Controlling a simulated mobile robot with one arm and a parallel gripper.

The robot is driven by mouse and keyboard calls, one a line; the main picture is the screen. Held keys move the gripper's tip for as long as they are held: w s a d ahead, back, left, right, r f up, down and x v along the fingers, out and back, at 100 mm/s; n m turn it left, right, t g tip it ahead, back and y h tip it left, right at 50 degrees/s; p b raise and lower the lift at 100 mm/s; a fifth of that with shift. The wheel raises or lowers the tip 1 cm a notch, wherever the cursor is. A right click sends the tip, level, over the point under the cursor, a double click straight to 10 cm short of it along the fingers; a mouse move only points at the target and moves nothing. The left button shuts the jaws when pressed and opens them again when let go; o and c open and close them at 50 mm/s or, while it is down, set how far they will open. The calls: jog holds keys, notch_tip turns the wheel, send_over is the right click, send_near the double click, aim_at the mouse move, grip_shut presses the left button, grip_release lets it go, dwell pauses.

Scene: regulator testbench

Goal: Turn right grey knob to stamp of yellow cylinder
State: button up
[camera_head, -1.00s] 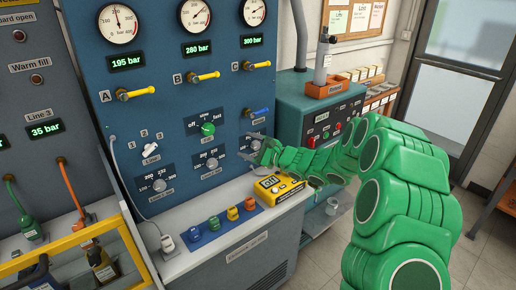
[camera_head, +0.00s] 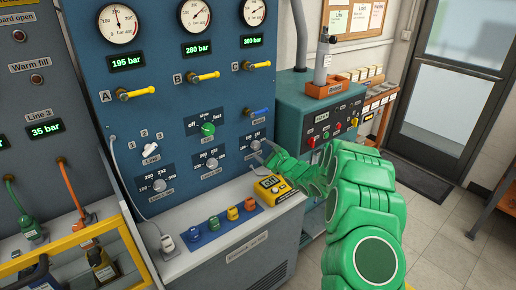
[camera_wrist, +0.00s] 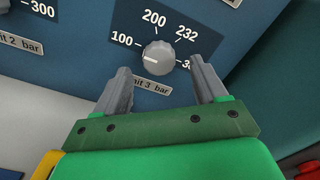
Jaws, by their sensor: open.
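The right grey knob (camera_wrist: 158,57), labelled limit 3 bar, is on the blue panel. In the wrist view its white mark points left, just below the 100 label; 200 and 232 stand above it. It also shows in the head view (camera_head: 255,145). My gripper (camera_wrist: 160,67) is open, with one finger on each side of the knob in the wrist picture; contact is not visible. In the head view my gripper (camera_head: 263,151) is just right of the knob.
A yellow device (camera_head: 271,188) with a display sits below my gripper. The middle grey knob (camera_head: 212,163) is left of the right one. A teal cabinet (camera_head: 292,110) stands to the right.

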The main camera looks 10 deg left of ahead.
aim_at(258, 146)
jog(key=shift+x, duration=1.9)
jog(key=shift+c, duration=0.3)
jog(key=shift+s, duration=0.1)
jog(key=c, duration=1)
jog(key=shift+a+m, duration=0.1)
jog(key=shift+m, duration=0.5)
jog(key=shift+f+m, duration=0.1)
jog(key=shift+m, duration=0.7)
jog(key=m, duration=0.8)
jog(key=shift+m, duration=0.4)
